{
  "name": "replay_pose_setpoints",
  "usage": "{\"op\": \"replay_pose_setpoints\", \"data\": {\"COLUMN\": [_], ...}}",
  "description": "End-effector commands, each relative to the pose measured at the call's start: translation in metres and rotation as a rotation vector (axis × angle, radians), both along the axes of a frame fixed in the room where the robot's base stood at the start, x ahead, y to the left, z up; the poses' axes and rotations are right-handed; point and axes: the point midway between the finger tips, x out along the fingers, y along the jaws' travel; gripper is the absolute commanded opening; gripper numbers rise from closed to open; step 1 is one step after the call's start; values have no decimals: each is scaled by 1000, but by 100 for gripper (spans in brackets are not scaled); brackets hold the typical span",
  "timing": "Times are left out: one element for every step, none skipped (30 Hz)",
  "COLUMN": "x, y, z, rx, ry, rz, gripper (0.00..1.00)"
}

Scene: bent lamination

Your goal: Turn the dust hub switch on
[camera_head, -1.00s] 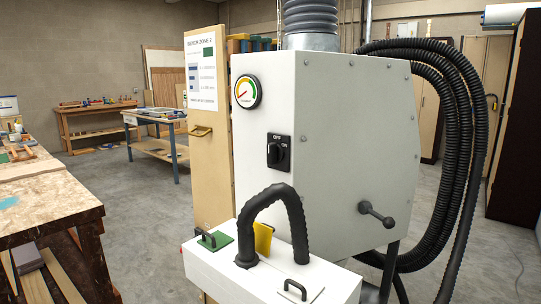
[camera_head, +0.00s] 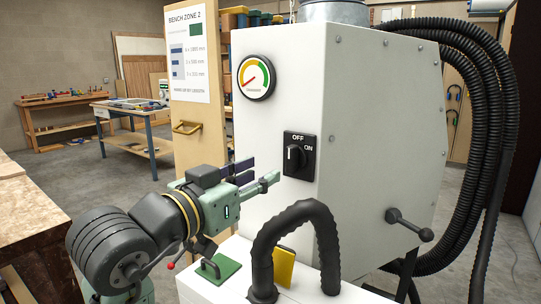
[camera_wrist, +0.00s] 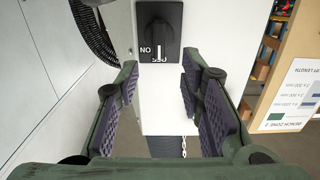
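The dust hub switch (camera_head: 299,156) is a black square plate with a rotary knob on the white front of the dust hub cabinet (camera_head: 375,120). OFF is printed above the knob and ON to its right. The knob stands upright, with its white mark toward OFF. My gripper (camera_head: 260,173) is to the left of and slightly below the switch, pointing toward the cabinet. Its fingers are apart and empty. In the wrist view the switch (camera_wrist: 158,30) appears upside down, beyond the gap between the open fingers (camera_wrist: 160,85). I see no contact with the knob.
A round gauge (camera_head: 256,76) sits above the switch, its needle in the red part. Below, a black curved hose (camera_head: 296,225) rises from a white box with a green plate and a yellow flap. A black lever (camera_head: 409,223) sticks out at the right. A wooden panel stands left.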

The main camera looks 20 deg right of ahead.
Motion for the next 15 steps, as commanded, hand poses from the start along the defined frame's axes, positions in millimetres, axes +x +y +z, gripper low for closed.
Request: {"op": "replay_pose_setpoints", "data": {"x": [3, 5, 9, 13, 16, 21, 25, 28, 33, 37, 40, 45, 47, 50, 54], "y": [-5, -8, -13, -16, -21, -27, -32, -37, -43, -47, -51, -56, -60, -64, -68], "z": [1, 1, 1, 1, 1, 2, 2, 2, 2, 2, 2, 2, 2, 2, 2], "rx": [0, 0, 0, 0, 0, -2, -2, -1, -1, -2, -2, -3, -3, -1, -3], "ry": [3, 3, 3, 4, 4, 4, 4, 3, 2, 3, 4, 3, 2, 2, 0], "rz": [-3, -3, -3, -2, -3, -2, -2, -1, -2, -1, -1, 1, 0, 1, 1], "gripper": [35, 35, 35, 35, 35, 35, 35, 35, 35, 35, 35, 35, 35, 35, 35]}}
